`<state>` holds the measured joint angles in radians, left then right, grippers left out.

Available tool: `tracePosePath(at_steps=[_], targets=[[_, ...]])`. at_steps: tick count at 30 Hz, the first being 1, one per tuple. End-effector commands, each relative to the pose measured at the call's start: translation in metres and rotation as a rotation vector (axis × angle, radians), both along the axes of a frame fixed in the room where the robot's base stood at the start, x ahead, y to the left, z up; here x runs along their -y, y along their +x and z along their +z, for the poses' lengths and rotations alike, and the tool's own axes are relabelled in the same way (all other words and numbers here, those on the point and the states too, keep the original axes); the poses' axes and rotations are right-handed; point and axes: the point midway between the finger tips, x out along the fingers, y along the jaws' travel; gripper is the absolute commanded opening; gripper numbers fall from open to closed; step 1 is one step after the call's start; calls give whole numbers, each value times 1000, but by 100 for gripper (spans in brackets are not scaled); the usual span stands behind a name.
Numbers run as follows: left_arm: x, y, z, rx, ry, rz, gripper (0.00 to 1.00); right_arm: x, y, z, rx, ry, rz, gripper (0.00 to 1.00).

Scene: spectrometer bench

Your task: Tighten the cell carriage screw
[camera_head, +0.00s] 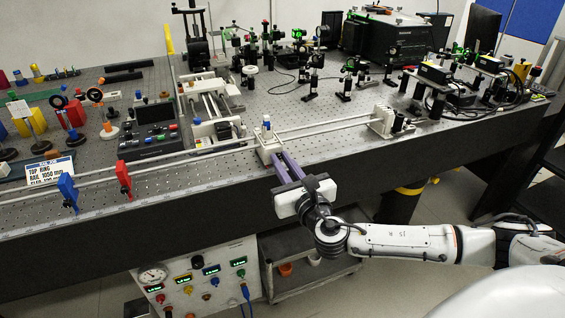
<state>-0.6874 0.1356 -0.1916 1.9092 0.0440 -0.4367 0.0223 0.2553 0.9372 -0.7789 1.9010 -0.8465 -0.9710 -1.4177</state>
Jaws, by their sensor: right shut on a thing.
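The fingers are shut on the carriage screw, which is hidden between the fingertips. My left gripper is not in view.
Red (124,179) and blue (68,189) stops stand on the front rail at left, beside a label card (50,171). Another pale carriage (388,120) sits further right on the rods. A control box (152,135) and crowded optics fill the bench behind. The dark bench edge (130,222) runs below.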

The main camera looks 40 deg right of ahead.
Motion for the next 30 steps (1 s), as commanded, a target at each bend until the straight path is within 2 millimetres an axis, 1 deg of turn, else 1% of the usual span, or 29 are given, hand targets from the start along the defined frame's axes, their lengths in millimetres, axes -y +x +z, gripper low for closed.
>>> tracePosePath(at_steps=[8, 30], targets=[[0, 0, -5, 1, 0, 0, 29, 0, 0, -2, 40, 172, 0, 0], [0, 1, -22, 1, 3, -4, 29, 1, -1, -2, 206, 855, -2, 0]])
